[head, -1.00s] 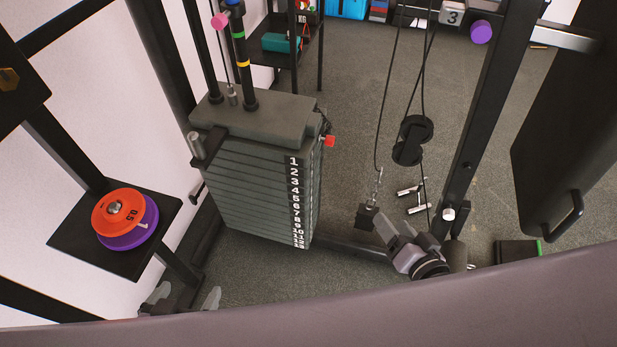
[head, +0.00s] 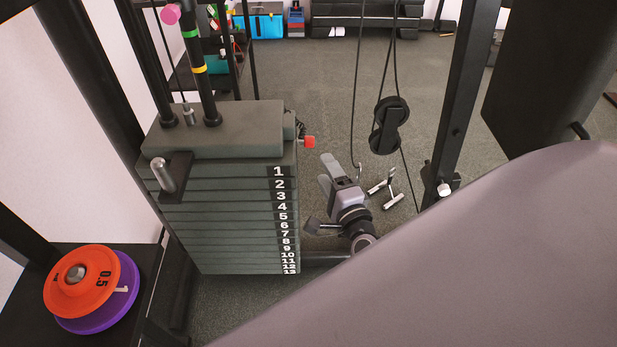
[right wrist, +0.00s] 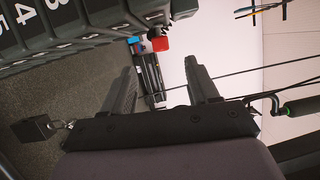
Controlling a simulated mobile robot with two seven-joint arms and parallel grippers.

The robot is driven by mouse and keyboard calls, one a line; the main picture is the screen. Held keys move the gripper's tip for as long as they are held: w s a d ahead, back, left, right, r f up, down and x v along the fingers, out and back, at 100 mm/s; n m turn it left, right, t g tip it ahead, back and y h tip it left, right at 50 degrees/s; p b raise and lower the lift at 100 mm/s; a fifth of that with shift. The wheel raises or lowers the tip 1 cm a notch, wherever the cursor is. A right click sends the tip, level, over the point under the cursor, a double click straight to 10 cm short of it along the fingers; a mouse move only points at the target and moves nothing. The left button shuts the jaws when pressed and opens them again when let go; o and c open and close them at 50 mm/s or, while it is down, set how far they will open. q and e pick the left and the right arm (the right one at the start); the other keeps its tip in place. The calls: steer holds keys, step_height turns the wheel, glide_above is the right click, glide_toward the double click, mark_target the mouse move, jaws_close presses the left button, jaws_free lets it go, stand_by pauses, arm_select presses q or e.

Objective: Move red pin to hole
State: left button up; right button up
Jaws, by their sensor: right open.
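The red pin (head: 309,141) sticks out from the right side of the weight stack (head: 225,215), near its top block, above the plate marked 1. It also shows in the right wrist view as a red knob (right wrist: 160,43), beyond my fingertips. My right gripper (head: 338,169) is open and empty, to the right of the stack and a little lower than the pin, apart from it. In the right wrist view, its two fingers (right wrist: 158,75) stand spread. The holes in the plates cannot be made out. My left gripper is not in view.
Cables and a black pulley (head: 389,126) hang right of the stack. A metal handle attachment (head: 386,188) lies behind my right gripper. A black post (head: 462,100) stands farther right. Orange and purple discs (head: 80,282) rest on a shelf at left. Floor behind is open.

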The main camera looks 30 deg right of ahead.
mark_target(311, 146)
steer(key=shift+w+d+r+b, duration=0.1)
steer(key=shift+w+d+b, duration=0.25)
steer(key=shift+w, duration=1.45)
steer(key=shift+w+d+b, duration=0.3)
steer(key=shift+w+d, duration=0.1)
steer(key=shift+w, duration=1.4)
steer(key=shift+w+d+r+b, duration=0.1)
steer(key=shift+w+d+b, duration=0.25)
steer(key=shift+w, duration=1.45)
jaws_close()
